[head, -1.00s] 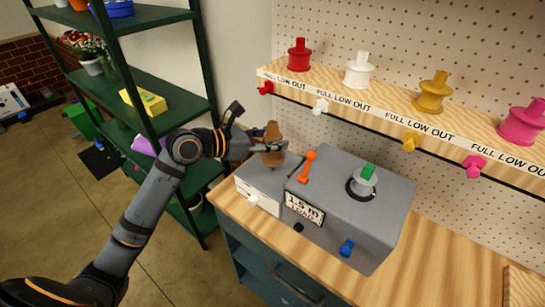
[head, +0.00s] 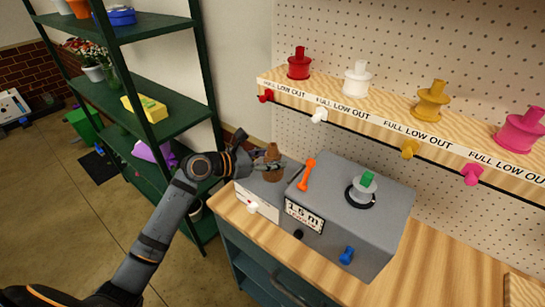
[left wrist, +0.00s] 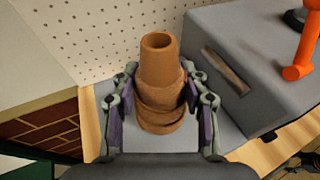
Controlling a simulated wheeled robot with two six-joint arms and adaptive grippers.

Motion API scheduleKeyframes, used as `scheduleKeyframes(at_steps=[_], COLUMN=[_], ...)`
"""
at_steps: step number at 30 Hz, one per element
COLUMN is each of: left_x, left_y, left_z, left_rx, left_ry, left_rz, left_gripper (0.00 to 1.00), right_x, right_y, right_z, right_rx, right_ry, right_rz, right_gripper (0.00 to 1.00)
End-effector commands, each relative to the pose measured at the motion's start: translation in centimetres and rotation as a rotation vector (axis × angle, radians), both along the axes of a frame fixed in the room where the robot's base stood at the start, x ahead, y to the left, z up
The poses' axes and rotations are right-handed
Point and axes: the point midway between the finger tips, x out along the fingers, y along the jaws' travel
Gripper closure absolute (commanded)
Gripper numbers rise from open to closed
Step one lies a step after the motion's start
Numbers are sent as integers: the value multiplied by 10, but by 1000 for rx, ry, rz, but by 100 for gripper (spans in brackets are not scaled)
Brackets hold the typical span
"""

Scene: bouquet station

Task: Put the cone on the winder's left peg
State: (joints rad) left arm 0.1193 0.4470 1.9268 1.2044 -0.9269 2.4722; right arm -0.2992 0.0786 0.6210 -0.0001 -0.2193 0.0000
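The cone (head: 272,165) is brown, with a narrow top and a stepped, wider base. It is upright over the low grey left block (head: 293,168) of the winder. It also shows in the left wrist view (left wrist: 160,75), its base at or just above the block; any left peg is hidden behind or under it. My left gripper (head: 262,160) has its fingers on both sides of the cone and appears shut on it. The winder's taller grey housing (head: 388,222) carries an orange lever (head: 307,174) and a pale peg with a green top (head: 367,180). My right gripper is not in view.
A wooden shelf (head: 385,113) holds red, white, yellow and pink spools above the bench. A green rack (head: 185,115) stands left of the bench, near my left arm.

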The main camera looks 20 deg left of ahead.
Motion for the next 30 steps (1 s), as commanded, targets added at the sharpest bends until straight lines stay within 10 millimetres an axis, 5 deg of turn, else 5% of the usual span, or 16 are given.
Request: scheduleKeyframes(at_steps=[4,14,30], left_x=[0,0,-68], left_y=[0,0,62], left_z=[0,2,40], left_rx=[0,1,5], left_ry=[0,-1,7], left_rz=[0,-1,-1], left_gripper=[34,34,34], right_x=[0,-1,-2], right_y=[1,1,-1], right_z=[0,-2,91], right_rx=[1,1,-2], right_ry=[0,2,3], right_rz=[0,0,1], right_gripper=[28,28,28])
